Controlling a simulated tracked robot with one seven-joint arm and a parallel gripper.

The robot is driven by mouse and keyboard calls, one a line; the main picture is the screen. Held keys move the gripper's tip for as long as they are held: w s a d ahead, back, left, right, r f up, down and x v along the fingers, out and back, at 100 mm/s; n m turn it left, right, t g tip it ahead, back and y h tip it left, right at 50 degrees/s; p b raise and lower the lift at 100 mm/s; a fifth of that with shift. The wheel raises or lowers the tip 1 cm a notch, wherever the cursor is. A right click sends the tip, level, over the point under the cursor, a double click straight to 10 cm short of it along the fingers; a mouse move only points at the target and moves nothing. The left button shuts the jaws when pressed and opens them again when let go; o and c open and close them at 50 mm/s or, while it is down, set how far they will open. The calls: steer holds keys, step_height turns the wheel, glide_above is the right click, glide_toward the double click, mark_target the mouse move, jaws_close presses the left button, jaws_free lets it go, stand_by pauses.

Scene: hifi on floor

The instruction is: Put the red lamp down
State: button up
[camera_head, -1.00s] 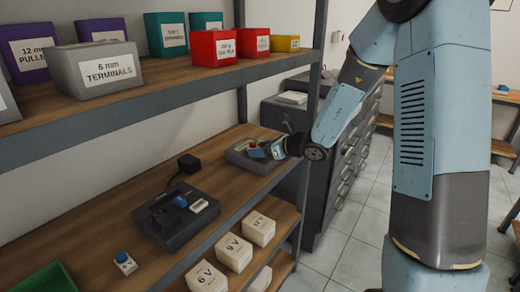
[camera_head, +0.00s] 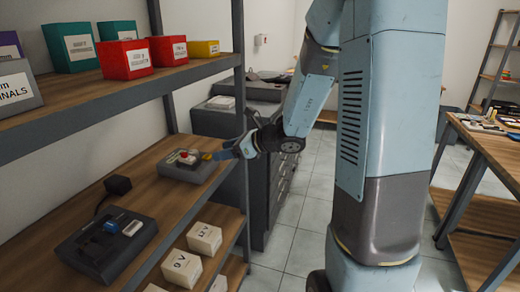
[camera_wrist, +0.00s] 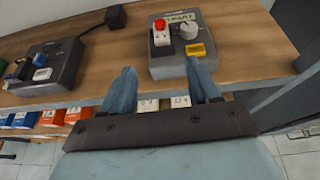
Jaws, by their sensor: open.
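The red lamp, a white block marked 6 V with a red dome (camera_wrist: 161,34), stands upright on the grey box labelled PART (camera_wrist: 180,65), on its left side. In the head view the lamp (camera_head: 184,156) shows small on the same box (camera_head: 190,172), on the middle shelf. My gripper (camera_wrist: 160,68) is open and empty. Its two blue fingers point at the box's front edge, apart from the lamp. In the head view my gripper (camera_head: 218,154) is just right of the box.
A grey round knob (camera_wrist: 188,29) and a yellow label (camera_wrist: 195,50) are on the box right of the lamp. A dark device with a blue part (camera_head: 108,245) and a black adapter (camera_head: 118,185) are on the same shelf. Shelf wood between them is clear.

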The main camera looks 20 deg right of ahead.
steer(key=s+d+r+n+g+h, duration=0.1)
steer(key=s+r+n+g+h, duration=0.1)
steer(key=s+n, duration=0.8)
steer(key=s+d+r+n+g+h, duration=0.2)
steer(key=s+r+n+h, duration=0.2)
steer(key=s+n, duration=0.6)
step_height(320, 180, up, 2)
steer(key=shift+s+r+h, duration=0.25)
steer(key=shift+s+h, duration=0.15)
steer(key=shift+s, duration=0.4)
steer(key=s+d+r+n+h, duration=0.1)
steer(key=d, duration=0.1)
steer(key=s+d+r+n+t+h, duration=0.1)
steer(key=s+d+n, duration=0.1)
steer(key=s+d+r+n+h, duration=0.1)
steer(key=d+n+h, duration=0.1)
steer(key=shift+s+d+r+t, duration=0.2)
steer(key=shift+s+d+t, duration=0.1)
steer(key=shift+d, duration=0.1)
